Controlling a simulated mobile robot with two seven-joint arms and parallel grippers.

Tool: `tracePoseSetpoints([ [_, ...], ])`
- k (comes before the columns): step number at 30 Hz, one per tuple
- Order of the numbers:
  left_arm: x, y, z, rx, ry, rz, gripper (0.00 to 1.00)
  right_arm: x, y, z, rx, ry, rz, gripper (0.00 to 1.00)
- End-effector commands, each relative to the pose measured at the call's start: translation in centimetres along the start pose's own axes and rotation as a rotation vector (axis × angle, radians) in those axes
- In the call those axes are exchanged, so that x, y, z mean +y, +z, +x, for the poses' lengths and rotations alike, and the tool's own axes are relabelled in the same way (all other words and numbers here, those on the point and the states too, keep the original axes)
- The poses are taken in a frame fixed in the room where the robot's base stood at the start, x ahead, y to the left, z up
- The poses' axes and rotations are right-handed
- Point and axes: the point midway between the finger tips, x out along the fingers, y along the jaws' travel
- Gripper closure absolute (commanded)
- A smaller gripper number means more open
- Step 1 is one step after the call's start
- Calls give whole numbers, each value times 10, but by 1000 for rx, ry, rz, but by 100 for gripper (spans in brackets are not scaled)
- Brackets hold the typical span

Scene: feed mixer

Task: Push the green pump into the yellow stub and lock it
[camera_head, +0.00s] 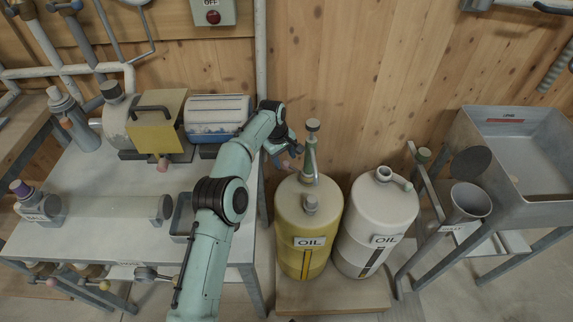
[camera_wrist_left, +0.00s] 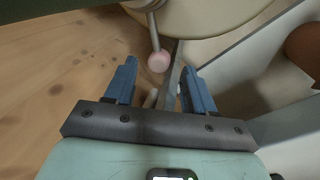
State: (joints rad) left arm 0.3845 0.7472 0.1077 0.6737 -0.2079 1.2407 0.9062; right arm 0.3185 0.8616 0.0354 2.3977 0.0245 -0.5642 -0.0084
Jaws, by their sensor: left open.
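The green pump (camera_head: 310,158) stands roughly upright at the back of the yellow oil drum's top, with a grey knob on its upper end. Whether it is seated or locked in a yellow stub cannot be told; its base is partly hidden. The yellow drum (camera_head: 291,228) also has a grey cap on top. My left gripper (camera_head: 297,151) is just left of the pump, its blue fingers open. In the left wrist view, a pink ball on a thin rod (camera_wrist_left: 158,62) shows just beyond the open fingers (camera_wrist_left: 158,88), with nothing held. My right gripper is not in view.
A white oil drum (camera_head: 375,225) stands close on the right, on the same wooden platform (camera_head: 335,297). A table (camera_head: 105,240) with bottles and machine parts is at left. A grey sink (camera_head: 525,160) is at right. The wooden wall is close behind.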

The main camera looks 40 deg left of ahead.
Motion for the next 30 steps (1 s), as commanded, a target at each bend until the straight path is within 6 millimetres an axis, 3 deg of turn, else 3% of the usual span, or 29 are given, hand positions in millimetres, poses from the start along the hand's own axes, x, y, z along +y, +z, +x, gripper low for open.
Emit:
tracePoseSetpoints([
  [1, -1, 0, 11, -2, -2, 0, 46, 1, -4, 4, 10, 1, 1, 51],
  [6, 0, 0, 27, 0, 0, 0, 46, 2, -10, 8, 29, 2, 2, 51],
  [17, 0, 0, 31, 0, 1, 0, 46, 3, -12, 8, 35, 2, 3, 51],
  [19, 0, 0, 31, 0, 1, 0, 62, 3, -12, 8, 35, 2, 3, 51],
  [22, 0, 0, 31, 0, 1, 0, 95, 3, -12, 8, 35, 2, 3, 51],
  [23, 0, 0, 31, 0, 1, 0, 100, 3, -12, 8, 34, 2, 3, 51],
  [30, -2, 2, 29, 7, -1, -28, 100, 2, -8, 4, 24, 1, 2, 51],
])
